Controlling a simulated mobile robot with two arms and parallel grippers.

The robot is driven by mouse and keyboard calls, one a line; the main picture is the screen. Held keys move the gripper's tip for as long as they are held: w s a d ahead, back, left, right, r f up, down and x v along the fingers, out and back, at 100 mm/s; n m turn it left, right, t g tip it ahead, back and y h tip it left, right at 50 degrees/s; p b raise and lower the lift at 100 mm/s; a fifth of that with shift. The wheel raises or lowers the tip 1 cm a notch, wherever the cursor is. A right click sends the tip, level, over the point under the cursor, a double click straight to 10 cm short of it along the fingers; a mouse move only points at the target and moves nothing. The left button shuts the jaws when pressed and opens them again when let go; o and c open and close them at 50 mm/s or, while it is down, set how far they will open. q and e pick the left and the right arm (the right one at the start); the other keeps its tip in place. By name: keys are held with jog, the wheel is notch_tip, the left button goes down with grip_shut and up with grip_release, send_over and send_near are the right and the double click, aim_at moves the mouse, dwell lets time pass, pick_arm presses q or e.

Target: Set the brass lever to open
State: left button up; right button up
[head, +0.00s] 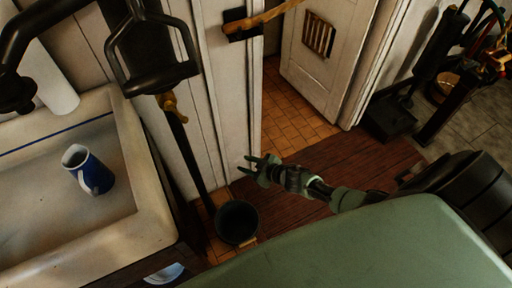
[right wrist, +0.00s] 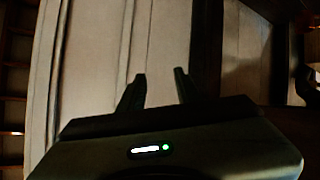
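A long brass-coloured lever (head: 270,17) sits on a dark plate (head: 242,24) at the top of the white door post in the head view. It slants up to the right from the plate. A small brass fitting (head: 170,103) shows on a dark upright pipe further left; I cannot tell whether it turns. My right gripper (head: 247,164) is low beside the white post, well below the lever. Its fingers also show in the right wrist view (right wrist: 158,88), apart and empty before pale panelling. The lever does not show there. My left gripper is not in view.
A pale sink (head: 140,185) with a blue jug (head: 88,169) stands at left. A dark pan (head: 237,222) is below the pipe. A white door (head: 330,55) stands open behind, over a tiled floor (head: 290,112). Dark black metalwork (head: 150,48) hangs at upper left.

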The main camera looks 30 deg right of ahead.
aim_at(177, 113)
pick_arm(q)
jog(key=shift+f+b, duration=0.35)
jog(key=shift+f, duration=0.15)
pick_arm(e)
jog(key=s+d+f+m+h, duration=0.1)
jog(key=s+f, duration=0.3)
jog(key=f, duration=0.2)
jog(key=shift+s+g+h, duration=0.3)
jog(key=shift+g, duration=0.1)
jog(key=shift+f, duration=0.1)
